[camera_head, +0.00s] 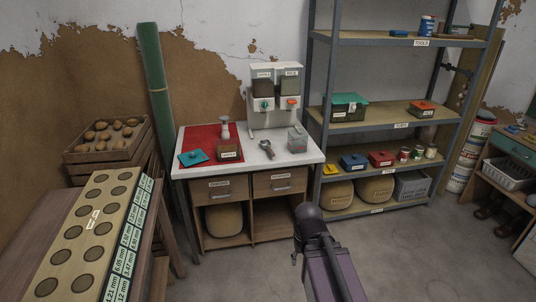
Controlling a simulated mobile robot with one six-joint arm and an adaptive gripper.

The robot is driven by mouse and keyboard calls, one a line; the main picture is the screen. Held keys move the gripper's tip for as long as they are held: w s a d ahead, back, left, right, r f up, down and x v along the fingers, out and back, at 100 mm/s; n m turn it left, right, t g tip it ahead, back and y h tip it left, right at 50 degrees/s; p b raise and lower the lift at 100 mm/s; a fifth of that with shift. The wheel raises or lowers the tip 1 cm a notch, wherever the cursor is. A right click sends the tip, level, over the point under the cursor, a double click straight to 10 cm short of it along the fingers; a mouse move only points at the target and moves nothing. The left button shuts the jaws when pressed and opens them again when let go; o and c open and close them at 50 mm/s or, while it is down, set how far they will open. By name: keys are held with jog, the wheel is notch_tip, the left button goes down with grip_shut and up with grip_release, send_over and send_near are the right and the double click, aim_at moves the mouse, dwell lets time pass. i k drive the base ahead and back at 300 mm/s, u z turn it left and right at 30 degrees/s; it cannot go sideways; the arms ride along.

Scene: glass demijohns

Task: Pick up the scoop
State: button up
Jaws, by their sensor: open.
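A grey metal tool that looks like the scoop (267,149) lies on the bare white top of the work table (312,155), right of the red mat (197,137). It is small in this view, so its bowl and handle are hard to tell apart. A dark purple part of my arm rises from the bottom edge, in front of the table and to the right of its drawers. My gripper does not show. Nothing touches the scoop.
A two-bin dispenser (275,92) stands behind the scoop. A clear grey container (297,139) stands to its right and a small brown labelled box (229,153) to its left. A teal lidded item (193,157) lies on the mat. Loaded shelves (362,125) stand right.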

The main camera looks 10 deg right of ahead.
aim_at(266, 144)
jog(key=z, duration=0.55)
jog(key=k, duration=0.15)
jog(key=u, duration=1.55)
jog(key=i, duration=1)
jog(key=z, duration=0.85)
